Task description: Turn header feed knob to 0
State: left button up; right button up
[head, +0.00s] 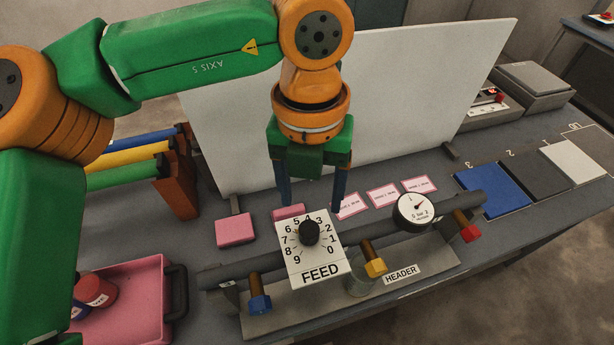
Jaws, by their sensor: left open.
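The header feed knob (309,233) is a small black knob on a white FEED dial plate (315,264) numbered 0 to 9. The pointer mark on the knob is too small to read. The plate is mounted on the grey header pipe (370,233), above a label reading HEADER (401,274). My left gripper (311,203) points down just above and behind the knob, its two dark blue fingers apart and apparently empty. I cannot tell whether the fingers touch anything. My right gripper is not in view.
A round gauge (413,211) and blue, yellow and red valve handles stand along the pipe. A pink tray (130,310) with small cans is at lower left. A white panel (400,95) stands behind. Pink cards (383,196) and blue, dark and white squares lie on the bench.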

aim_at(309, 229)
pick_arm(q)
jog(key=shift+a+f, duration=0.2)
jog(key=shift+a, duration=0.05)
jog(key=f, duration=0.1)
jog(key=s+f+p, duration=0.2)
jog(key=f, duration=0.1)
jog(key=shift+d, duration=0.1)
jog(key=shift+w+f, duration=0.25)
jog(key=shift+f, duration=0.7)
jog(key=shift+w+f, duration=0.15)
jog(key=shift+w, duration=0.1)
jog(key=shift+s, duration=0.2)
jog(key=c, duration=0.9)
grip_shut()
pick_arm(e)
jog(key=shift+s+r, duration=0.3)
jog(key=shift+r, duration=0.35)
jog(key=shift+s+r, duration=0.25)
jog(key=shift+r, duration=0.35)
